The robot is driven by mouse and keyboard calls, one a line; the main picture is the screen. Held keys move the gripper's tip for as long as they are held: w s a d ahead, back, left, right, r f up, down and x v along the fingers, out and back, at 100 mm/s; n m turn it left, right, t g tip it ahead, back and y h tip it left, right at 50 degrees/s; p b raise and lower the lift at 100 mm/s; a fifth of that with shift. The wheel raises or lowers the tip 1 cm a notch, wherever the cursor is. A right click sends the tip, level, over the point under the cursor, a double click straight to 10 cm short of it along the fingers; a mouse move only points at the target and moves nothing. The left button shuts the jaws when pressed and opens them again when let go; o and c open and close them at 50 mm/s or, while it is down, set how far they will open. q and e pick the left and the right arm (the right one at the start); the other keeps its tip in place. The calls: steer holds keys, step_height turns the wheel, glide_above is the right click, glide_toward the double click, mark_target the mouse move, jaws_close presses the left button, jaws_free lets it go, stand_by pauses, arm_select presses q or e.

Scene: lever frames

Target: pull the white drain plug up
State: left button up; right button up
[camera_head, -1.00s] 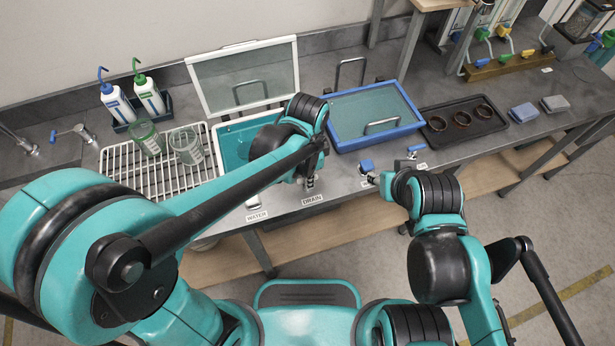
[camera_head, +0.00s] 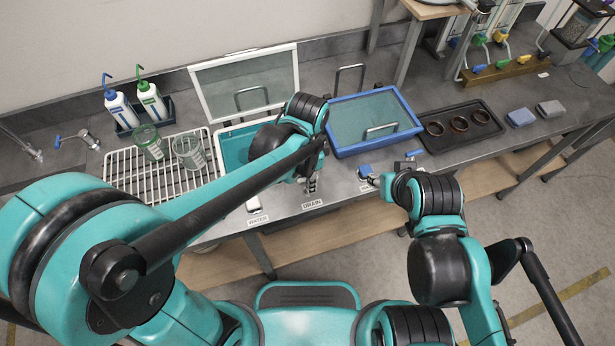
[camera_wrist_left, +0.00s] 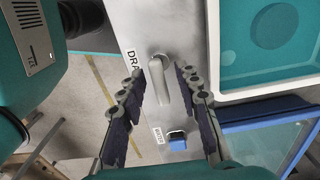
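The white drain plug (camera_wrist_left: 158,82) shows in the left wrist view as a pale upright handle on the metal counter strip, beside a label reading "DRA". My left gripper (camera_wrist_left: 161,72) is open, with one dark finger on each side of the plug; I cannot tell whether either finger touches it. In the head view my left gripper (camera_head: 311,181) is over the counter's front edge, just above the DRAIN label (camera_head: 312,204), and my arm mostly hides the plug. My right gripper (camera_head: 376,181) is near a blue-topped fitting; its fingers are too small to read.
A teal basin (camera_head: 232,150) lies behind my left arm, with a raised glass lid (camera_head: 245,80). A blue-framed lid (camera_head: 375,118) is to its right. A white rack (camera_head: 150,178) holds beakers. A WATER control (camera_head: 253,205) sits left of the drain. The blue fitting (camera_wrist_left: 177,140) is close by.

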arm_select(q)
step_height(320, 180, up, 12)
stand_by(0.6)
stand_by(0.4)
steer(key=s+a+f+n+t, duration=0.2)
steer(key=a+n+t, duration=0.1)
steer(key=a+n, duration=0.4)
steer(key=s+a+f+n+t, duration=0.2)
steer(key=a+n+t, duration=0.2)
steer(key=a+n, duration=0.3)
steer(key=a, duration=0.4)
steer(key=shift+s, duration=0.4)
